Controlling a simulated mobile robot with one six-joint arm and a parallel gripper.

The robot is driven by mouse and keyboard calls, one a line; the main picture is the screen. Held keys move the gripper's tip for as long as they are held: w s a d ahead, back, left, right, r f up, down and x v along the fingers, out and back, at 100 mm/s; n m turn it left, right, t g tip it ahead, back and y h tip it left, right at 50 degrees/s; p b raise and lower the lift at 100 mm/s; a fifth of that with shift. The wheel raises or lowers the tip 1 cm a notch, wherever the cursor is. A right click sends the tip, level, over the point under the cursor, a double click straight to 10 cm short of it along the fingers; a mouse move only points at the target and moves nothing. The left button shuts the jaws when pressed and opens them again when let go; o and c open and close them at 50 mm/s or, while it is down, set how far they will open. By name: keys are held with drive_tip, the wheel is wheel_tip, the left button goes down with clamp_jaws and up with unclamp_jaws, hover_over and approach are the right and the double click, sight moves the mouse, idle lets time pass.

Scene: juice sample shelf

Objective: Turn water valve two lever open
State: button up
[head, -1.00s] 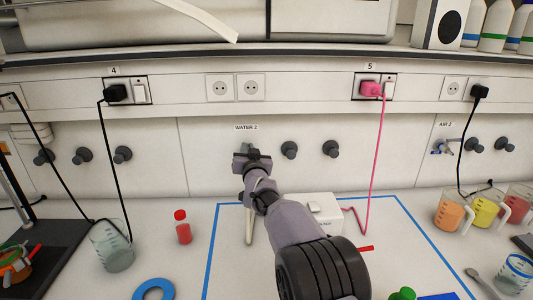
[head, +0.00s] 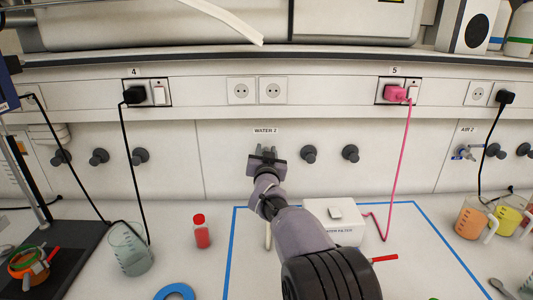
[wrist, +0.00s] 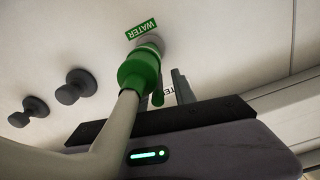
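The wall label WATER 2 (head: 265,131) is above my gripper (head: 266,151), which is raised close to the wall in the head view. My gripper hides the valve there. In the wrist view, a green valve fitting (wrist: 139,69) sits on the wall below a green WATER label (wrist: 142,28), with a pale hose (wrist: 118,125) running down from it. A small green lever-like part (wrist: 157,97) sticks out of its side. My grey fingers (wrist: 180,87) are just right of this part. The fingertips look slightly apart and empty; contact with the lever cannot be told.
Dark knobs (head: 309,154) line the wall on both sides. A white water filter box (head: 333,222) stands on the bench inside a blue outline, with a pink cable beside it. A red bottle (head: 201,232) and a glass beaker (head: 130,250) stand to the left.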

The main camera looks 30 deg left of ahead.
drive_tip(key=shift+s+d+f, duration=0.1)
drive_tip(key=shift+s, duration=0.05)
drive_tip(key=shift+s+d, duration=0.2)
drive_tip(key=shift+s, duration=0.15)
drive_tip(key=v, duration=1.6)
drive_tip(key=shift+d+p, duration=0.2)
drive_tip(key=shift+p, duration=0.1)
drive_tip(key=shift+s, duration=0.1)
